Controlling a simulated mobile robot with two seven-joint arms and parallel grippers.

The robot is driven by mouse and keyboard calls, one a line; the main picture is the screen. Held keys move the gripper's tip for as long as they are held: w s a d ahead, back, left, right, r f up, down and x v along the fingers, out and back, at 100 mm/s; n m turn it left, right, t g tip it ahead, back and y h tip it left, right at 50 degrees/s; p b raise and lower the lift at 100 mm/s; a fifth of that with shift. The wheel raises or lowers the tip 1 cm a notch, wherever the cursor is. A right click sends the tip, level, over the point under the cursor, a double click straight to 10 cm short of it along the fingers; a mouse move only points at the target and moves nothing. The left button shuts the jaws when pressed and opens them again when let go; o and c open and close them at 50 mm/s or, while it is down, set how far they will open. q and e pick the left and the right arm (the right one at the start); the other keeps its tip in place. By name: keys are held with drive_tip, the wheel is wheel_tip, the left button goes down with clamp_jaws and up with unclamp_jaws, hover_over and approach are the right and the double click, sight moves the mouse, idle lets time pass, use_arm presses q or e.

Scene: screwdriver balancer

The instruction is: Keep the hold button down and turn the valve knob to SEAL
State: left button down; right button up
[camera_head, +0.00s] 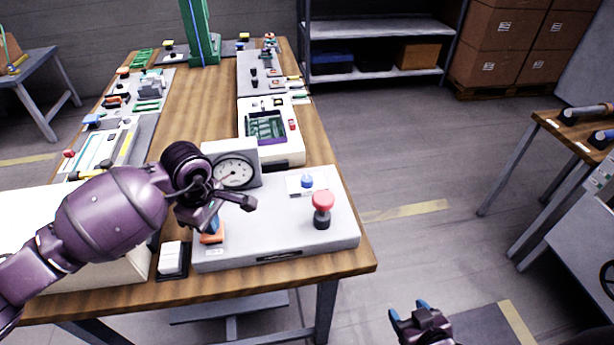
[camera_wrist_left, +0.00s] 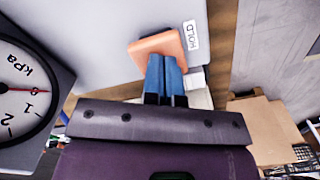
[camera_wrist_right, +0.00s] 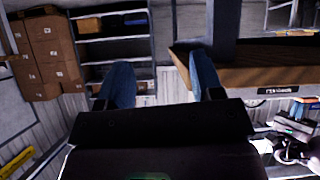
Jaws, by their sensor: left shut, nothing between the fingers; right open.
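The panel (camera_head: 280,233) is a light grey box near the table's front edge. The orange hold button (camera_head: 211,239) is at its front left; it also shows in the left wrist view (camera_wrist_left: 160,45), beside its label. My left gripper (camera_head: 215,222) is shut and empty, its blue fingertips (camera_wrist_left: 166,65) over the button's edge; I cannot tell how far the button is pressed. A blue knob (camera_head: 307,181), probably the valve knob, sits on a white label plate whose text is unreadable. My right gripper (camera_head: 409,309) is open and empty, off the table to the right; its fingers show apart (camera_wrist_right: 160,80).
A dial gauge (camera_head: 235,173) stands at the panel's back left. A red mushroom-topped knob (camera_head: 322,200) rises in front of the blue knob. Other devices (camera_head: 265,128) line the wooden table (camera_head: 190,103). Floor lies between this table and a right-hand bench (camera_head: 565,133).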

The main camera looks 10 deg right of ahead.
drive_tip(key=w+d+n+g+y, duration=0.2)
drive_tip(key=w+n, duration=0.2)
drive_tip(key=w, duration=0.7)
drive_tip(key=w+d+n+g+y, duration=0.2)
drive_tip(key=w+n, duration=0.1)
drive_tip(key=w, duration=0.9)
drive_tip(key=w+a+r+n+g, duration=0.4)
drive_tip(key=w+r, duration=0.7)
drive_tip(key=r, duration=0.1)
wheel_tip(320, 180, up, 13)
drive_tip(key=n+g+h, duration=0.4)
drive_tip(key=n, duration=0.4)
hover_over(308, 178)
wheel_tip(308, 178, down, 12)
drive_tip(key=shift+w+r, duration=0.1)
